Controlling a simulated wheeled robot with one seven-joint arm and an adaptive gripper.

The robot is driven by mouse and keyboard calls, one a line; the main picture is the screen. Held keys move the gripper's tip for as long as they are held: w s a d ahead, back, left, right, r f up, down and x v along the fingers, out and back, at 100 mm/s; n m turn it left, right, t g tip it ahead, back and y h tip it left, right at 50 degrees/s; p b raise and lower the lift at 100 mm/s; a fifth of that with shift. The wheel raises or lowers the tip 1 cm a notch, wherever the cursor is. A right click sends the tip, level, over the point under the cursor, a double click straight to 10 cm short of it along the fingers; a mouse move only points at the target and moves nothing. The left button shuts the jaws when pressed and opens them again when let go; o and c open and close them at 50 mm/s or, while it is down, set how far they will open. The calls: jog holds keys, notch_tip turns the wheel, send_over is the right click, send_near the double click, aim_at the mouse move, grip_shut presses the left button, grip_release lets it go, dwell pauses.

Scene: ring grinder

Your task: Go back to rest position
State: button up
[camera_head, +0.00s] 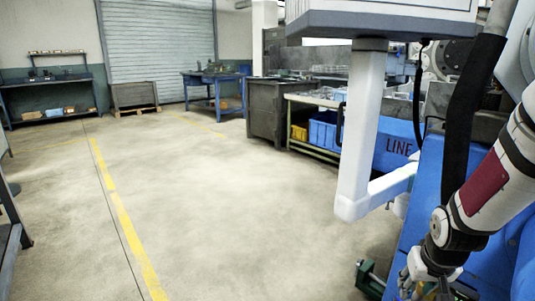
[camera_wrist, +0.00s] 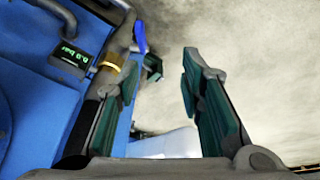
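My gripper (camera_wrist: 167,72) is open in the wrist view, with its two green-padded fingers apart. Nothing is held between them; I see floor and a white surface in the gap. In the head view my gripper (camera_head: 415,286) is at the lower right edge, pointing down beside the blue machine panel (camera_head: 425,215). Its fingertips are cut off or hard to make out there. In the wrist view the left finger is close to a grey pipe with a brass fitting (camera_wrist: 112,63); I cannot tell if they touch.
A pressure display (camera_wrist: 72,56) with green digits sits on the blue machine in the wrist view. A white post (camera_head: 362,130) carries a grey box overhead. A grey cabinet (camera_head: 268,112) and shelf (camera_head: 315,150) stand behind. The floor (camera_head: 220,210) to the left is clear.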

jog(key=s+a+r+g, duration=0.1)
jog(key=s+a+r, duration=0.8)
jog(key=s+r, duration=0.2)
jog(key=s+a+r+n+g+y, duration=0.1)
jog(key=s+a+r, duration=0.25)
jog(key=s, duration=0.55)
jog(key=s+a+r+n+g+y, duration=0.1)
jog(key=s+a+r, duration=0.25)
jog(key=s, duration=0.55)
notch_tip(320, 180, up, 33)
jog(key=t+p, duration=0.3)
jog(key=p, duration=2.8)
jog(key=shift+w+f+n+t+p, duration=0.2)
jog(key=shift+n+t+p, duration=0.1)
jog(key=shift+p, duration=0.1)
jog(key=shift+d, duration=0.1)
